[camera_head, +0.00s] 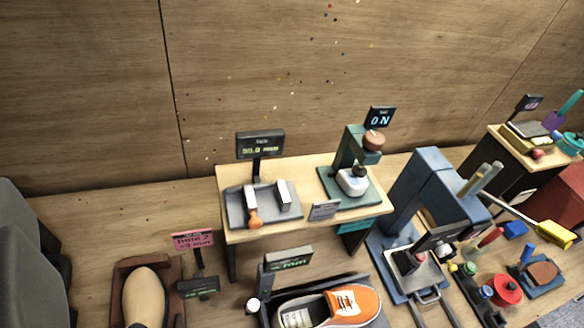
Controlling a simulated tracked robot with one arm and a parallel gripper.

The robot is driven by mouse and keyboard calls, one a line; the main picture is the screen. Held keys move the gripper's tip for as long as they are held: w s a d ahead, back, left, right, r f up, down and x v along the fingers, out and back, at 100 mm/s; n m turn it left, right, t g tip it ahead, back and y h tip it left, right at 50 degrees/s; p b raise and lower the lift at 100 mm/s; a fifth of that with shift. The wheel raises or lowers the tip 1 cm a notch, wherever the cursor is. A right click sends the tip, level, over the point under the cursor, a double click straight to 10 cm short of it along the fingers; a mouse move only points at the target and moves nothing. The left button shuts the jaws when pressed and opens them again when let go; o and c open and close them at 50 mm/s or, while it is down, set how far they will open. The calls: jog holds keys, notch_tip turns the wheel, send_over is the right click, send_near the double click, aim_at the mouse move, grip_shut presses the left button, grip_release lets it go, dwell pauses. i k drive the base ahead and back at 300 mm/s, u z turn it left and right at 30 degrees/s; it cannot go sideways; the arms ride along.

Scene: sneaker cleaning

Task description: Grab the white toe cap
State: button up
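A small white rounded piece with a dark knob on top (352,182) sits on the base of a green bench press (350,150). It may be the white toe cap, but it is too small to be sure. The press stands on the right half of a light wooden table (310,170). An orange sneaker (345,304) with a pale opening lies at the bottom centre, cut by the frame edge. I cannot make out a separate white cap on it. My gripper is not recognisable in this view.
A grey clamp fixture (264,205) with an orange handle stands left of the press. A tall blue press (425,180) stands to the right, with red and blue tools (507,289) beside it. A shoe last (146,298) is at lower left. Dark grey shapes (25,255) fill the left edge.

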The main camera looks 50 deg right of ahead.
aim_at(353, 186)
jog(key=u, duration=0.7)
jog(key=k, duration=0.9)
jog(key=z, duration=1.5)
jog(key=i, duration=1)
jog(key=u, duration=0.05)
jog(key=k, duration=0.5)
jog(key=u, duration=0.25)
